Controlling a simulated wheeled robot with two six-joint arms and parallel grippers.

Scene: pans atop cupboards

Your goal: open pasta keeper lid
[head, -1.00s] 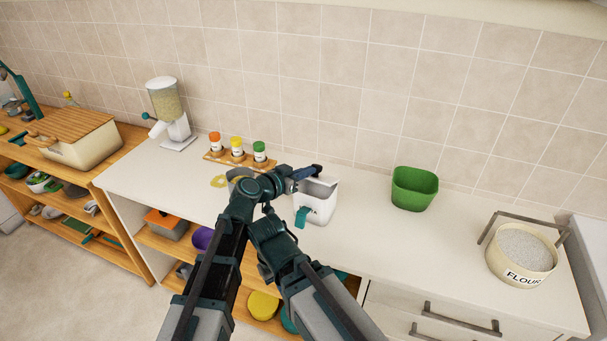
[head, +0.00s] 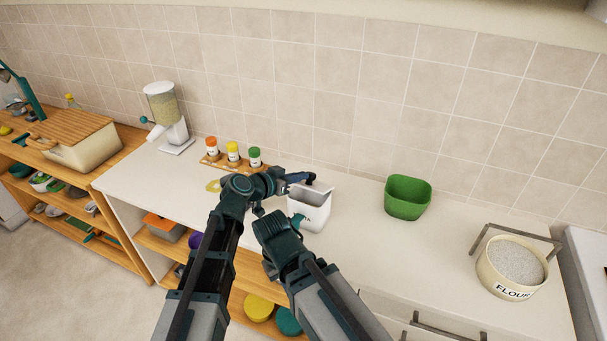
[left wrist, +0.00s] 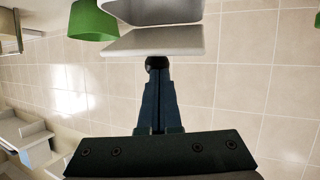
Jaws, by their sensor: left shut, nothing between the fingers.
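The white pasta keeper (head: 310,213) stands on the counter, with its top open and the grey inside partly visible. Its lid (left wrist: 155,41) shows in the left wrist view as a pale panel tilted away from the box, with a dark round knob (left wrist: 157,62) at its edge. My left gripper (head: 306,179) is at the back of the keeper's top. Its fingers (left wrist: 157,76) are shut and empty, with the tips at or touching the knob; contact is unclear. My right arm (head: 283,243) is in front of the keeper; its fingers cannot be made out clearly.
A green bowl (head: 408,198) stands to the right, and a flour pot (head: 511,267) farther right. A rack of spice jars (head: 232,153) and a grain dispenser (head: 165,115) are to the left. The counter between keeper and green bowl is clear.

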